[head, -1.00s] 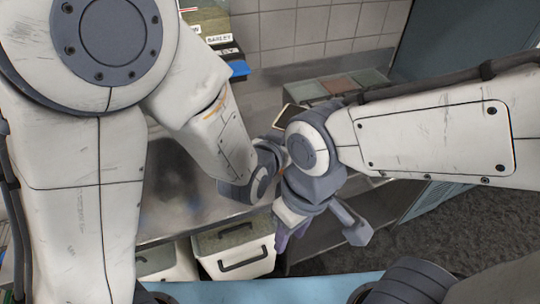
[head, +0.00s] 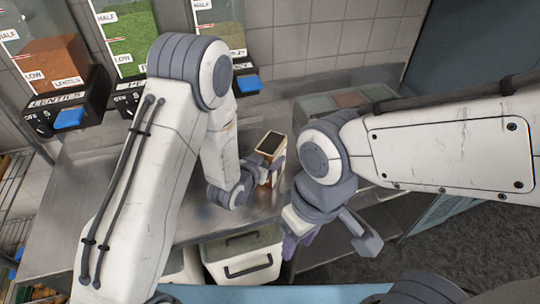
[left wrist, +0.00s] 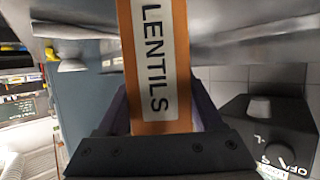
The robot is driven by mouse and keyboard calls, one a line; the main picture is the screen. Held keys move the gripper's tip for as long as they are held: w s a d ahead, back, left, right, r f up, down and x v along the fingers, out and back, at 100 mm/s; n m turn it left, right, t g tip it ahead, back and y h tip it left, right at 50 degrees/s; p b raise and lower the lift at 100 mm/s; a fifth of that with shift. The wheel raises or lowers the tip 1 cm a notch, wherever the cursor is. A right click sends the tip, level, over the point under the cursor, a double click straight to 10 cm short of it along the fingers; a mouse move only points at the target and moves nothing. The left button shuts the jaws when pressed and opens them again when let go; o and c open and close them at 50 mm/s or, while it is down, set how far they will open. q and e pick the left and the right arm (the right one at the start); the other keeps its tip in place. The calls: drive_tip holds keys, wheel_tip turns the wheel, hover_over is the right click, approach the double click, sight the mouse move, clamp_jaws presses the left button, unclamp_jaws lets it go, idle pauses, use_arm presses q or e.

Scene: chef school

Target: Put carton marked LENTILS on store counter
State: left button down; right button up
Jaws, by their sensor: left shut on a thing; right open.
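The carton marked LENTILS (left wrist: 155,60) is orange-brown with a white label in the left wrist view. My right gripper (head: 328,236) is open and empty, pointing down in front of the counter, right of the carton.
Dispensers stand along the back of the counter, one of lentils (head: 60,65) at left and a green one (head: 128,40). Shallow bins (head: 345,100) sit at the back right. A wire rack (head: 12,185) is at far left.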

use_arm(q)
drive_tip(key=shift+f, duration=0.2)
drive_tip(key=shift+c, duration=0.2)
unclamp_jaws()
drive_tip(key=shift+r, duration=0.1)
